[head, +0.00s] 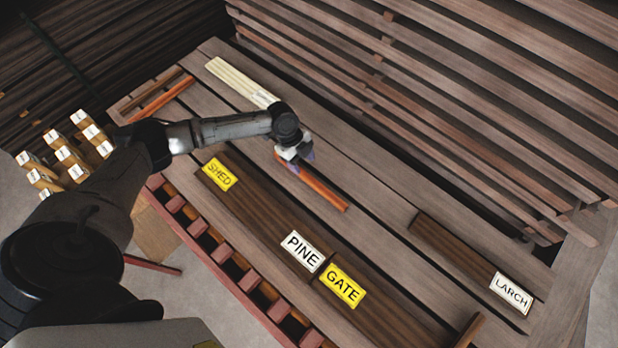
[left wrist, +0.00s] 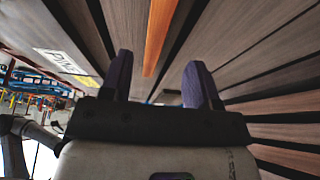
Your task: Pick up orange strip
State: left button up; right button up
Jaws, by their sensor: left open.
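An orange strip (head: 325,194) lies on the plank table near its middle, slanting down to the right. My left gripper (head: 294,163) is open over the strip's upper-left end and hides part of it. In the left wrist view the orange strip (left wrist: 157,36) runs away from between the two purple fingers of the left gripper (left wrist: 158,60), which holds nothing. The gap between fingers and strip is hard to judge. A second orange strip (head: 163,99) lies at the table's upper left. My right gripper is not seen.
Pale strips (head: 238,82) lie behind my left arm. Dark boards with SHED (head: 220,174), PINE (head: 302,251), GATE (head: 343,286) and LARCH (head: 511,293) labels lie around. Stacked planks (head: 440,90) border the far side. Labelled blocks (head: 68,155) stand at left.

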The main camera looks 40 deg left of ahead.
aim_at(309, 178)
pick_arm(q)
jog(key=shift+d+f, duration=0.35)
jog(key=shift+f, duration=0.3)
jog(key=x, duration=0.2)
jog(key=p+x, duration=0.1)
jog(key=x, duration=0.1)
jog(key=shift+s+d+r, duration=0.15)
jog(key=shift+s+d, duration=0.05)
jog(key=shift+d, duration=0.05)
jog(key=shift+d+f, duration=0.15)
jog(key=shift+f, duration=0.45)
jog(key=c, duration=0.4)
grip_shut()
